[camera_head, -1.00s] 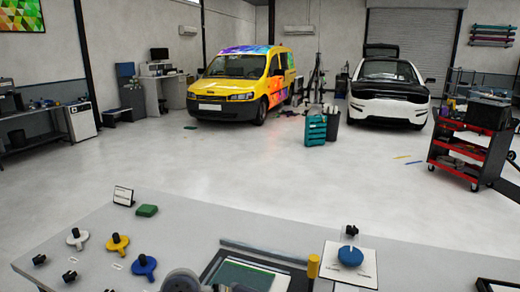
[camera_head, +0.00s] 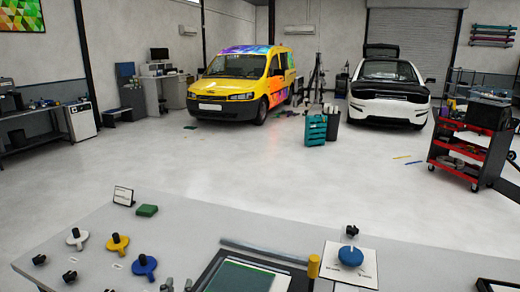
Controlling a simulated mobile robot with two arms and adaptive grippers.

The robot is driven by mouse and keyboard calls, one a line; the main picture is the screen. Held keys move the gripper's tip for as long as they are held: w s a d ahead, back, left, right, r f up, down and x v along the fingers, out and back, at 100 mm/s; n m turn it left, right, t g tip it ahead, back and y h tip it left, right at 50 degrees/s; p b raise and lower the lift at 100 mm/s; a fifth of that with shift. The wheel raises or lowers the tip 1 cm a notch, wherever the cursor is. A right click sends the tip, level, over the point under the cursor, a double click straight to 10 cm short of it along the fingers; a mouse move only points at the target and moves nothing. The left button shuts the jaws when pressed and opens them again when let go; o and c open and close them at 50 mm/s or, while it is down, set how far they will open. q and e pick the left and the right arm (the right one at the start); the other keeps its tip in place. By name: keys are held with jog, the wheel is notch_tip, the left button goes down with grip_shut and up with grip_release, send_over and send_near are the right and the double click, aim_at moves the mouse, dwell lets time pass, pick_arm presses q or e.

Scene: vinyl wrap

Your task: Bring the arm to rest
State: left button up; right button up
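Two small grey tips at the bottom edge, left of centre, look like part of my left gripper (camera_head: 178,286). The rest of it is cut off by the frame, so I cannot tell whether it is open or shut. It is low in front of the grey workbench (camera_head: 200,222), just left of a dark-framed green panel (camera_head: 245,278). Nothing held shows. My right gripper is not in view.
The bench carries white (camera_head: 77,238), yellow (camera_head: 117,244) and blue (camera_head: 145,265) knobbed pieces, a green block (camera_head: 147,210), a small sign (camera_head: 123,196), a yellow cylinder (camera_head: 313,266) and a blue knob (camera_head: 350,256). Open floor separates the bench from a van (camera_head: 237,86) and car (camera_head: 388,93).

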pick_arm(q)
jog(key=s+a+f+g+y, duration=0.1)
jog(key=s+a+f+g, duration=0.2)
jog(key=s+f+g, duration=0.5)
jog(key=s+f+m+g+h, duration=0.1)
jog(key=s+f+g, duration=0.4)
jog(key=s+f, duration=0.9)
jog(key=s+f+g+b, duration=0.1)
jog(key=s+f, duration=0.2)
jog(key=f, duration=1.1)
jog(key=s+f+g+b, duration=0.1)
jog(key=s+f, duration=0.1)
jog(key=f, duration=1.2)
jog(key=s+a+f+b, duration=0.1)
jog(key=s+a+f, duration=0.1)
jog(key=s+f, duration=1.4)
jog(key=shift+s+a+m+g+b, duration=0.2)
jog(key=shift+a+m+g+b, duration=0.1)
jog(key=shift+g+b, duration=0.1)
jog(key=shift+w+f, duration=0.1)
